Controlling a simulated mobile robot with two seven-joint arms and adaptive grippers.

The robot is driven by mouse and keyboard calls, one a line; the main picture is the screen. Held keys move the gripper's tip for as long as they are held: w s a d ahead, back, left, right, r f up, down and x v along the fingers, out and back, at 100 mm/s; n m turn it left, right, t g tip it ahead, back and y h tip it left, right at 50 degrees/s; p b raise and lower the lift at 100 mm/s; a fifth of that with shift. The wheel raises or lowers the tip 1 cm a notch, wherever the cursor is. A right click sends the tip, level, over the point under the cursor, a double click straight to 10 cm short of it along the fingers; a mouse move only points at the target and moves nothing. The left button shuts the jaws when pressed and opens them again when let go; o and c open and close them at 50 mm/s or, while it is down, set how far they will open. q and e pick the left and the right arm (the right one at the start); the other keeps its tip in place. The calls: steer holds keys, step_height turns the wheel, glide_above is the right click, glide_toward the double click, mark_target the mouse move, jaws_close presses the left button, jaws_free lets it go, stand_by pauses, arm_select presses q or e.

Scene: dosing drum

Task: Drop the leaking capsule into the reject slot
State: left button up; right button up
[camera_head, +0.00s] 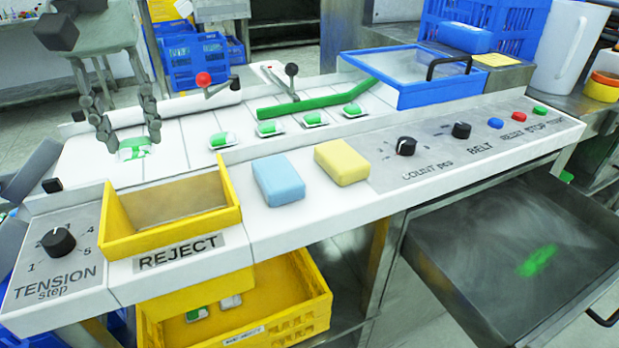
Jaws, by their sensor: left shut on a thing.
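My left gripper (128,132) points down at the left end of the white belt. It is shut on a green and white capsule (134,148), which sits low between its fingertips. I cannot tell whether this capsule touches the belt, and a leak on it is not clear. The reject slot is a yellow-framed opening (150,242) in the panel, with REJECT written in front of it. It lies nearer to me and a little right of the gripper. Several other green and white capsules (222,140) lie in a row on the belt to the right. My right gripper does not show.
A blue sponge (278,180) and a yellow sponge (342,162) lie right of the slot. A green bar (310,104) crosses the belt. A yellow crate (300,330) with capsules sits below the slot. An open drawer (470,250) has a green stain.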

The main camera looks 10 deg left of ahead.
arm_select(q)
steer(key=shift+f, duration=0.65)
steer(key=o, duration=0.8)
steer(key=shift+r, duration=6)
